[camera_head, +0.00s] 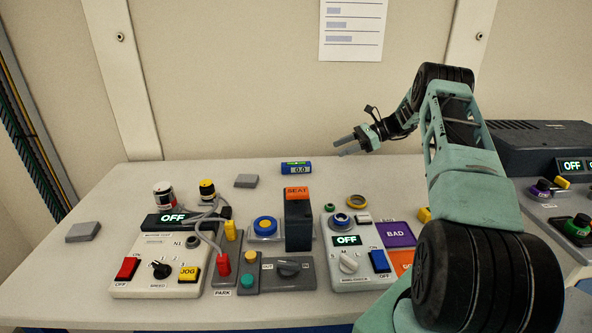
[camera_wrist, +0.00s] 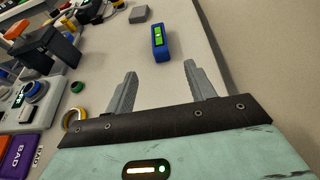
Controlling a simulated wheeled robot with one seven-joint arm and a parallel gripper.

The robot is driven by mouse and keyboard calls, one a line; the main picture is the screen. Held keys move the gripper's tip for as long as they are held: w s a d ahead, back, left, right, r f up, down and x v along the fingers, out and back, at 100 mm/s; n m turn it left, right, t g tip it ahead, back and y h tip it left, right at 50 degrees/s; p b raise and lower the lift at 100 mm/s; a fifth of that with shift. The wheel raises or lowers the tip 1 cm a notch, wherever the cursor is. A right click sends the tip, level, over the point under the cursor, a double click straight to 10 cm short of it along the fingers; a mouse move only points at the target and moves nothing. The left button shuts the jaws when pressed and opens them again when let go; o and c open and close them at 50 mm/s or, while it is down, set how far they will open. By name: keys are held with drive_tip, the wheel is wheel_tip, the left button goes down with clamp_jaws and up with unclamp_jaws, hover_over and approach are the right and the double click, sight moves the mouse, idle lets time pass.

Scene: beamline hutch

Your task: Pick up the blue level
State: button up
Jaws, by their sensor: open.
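The blue level (camera_head: 296,167) lies near the back of the table, with a green top strip and a small display reading 0.0. In the wrist view the blue level (camera_wrist: 159,45) is ahead of the fingertips, a little left of the middle of the gap. My gripper (camera_head: 345,146) is open and empty, up and to the right of the level in the head view. Its two grey fingers also show apart in the wrist view (camera_wrist: 160,68). Nothing hides the level.
An orange-topped SEAT block (camera_head: 298,222) stands in front of the level. A grey block (camera_head: 246,181) lies to its left, and a brass ring (camera_head: 356,201) to its front right. Control boxes (camera_head: 160,263) fill the front. The wall rises close behind the table.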

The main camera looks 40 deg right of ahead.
sight(299, 163)
drive_tip(key=p+x, duration=0.2)
drive_tip(key=x, duration=0.9)
drive_tip(key=shift+w+a+f, duration=0.1)
drive_tip(key=shift+w+a, duration=0.1)
drive_tip(key=shift+a, duration=0.1)
drive_tip(key=x, duration=0.1)
drive_tip(key=p+x, duration=0.1)
drive_tip(key=x, duration=0.3)
drive_tip(key=shift+a+r+p, duration=0.2)
drive_tip(key=shift+r+p, duration=0.1)
drive_tip(key=shift+p, duration=0.05)
drive_tip(key=c, duration=1.2)
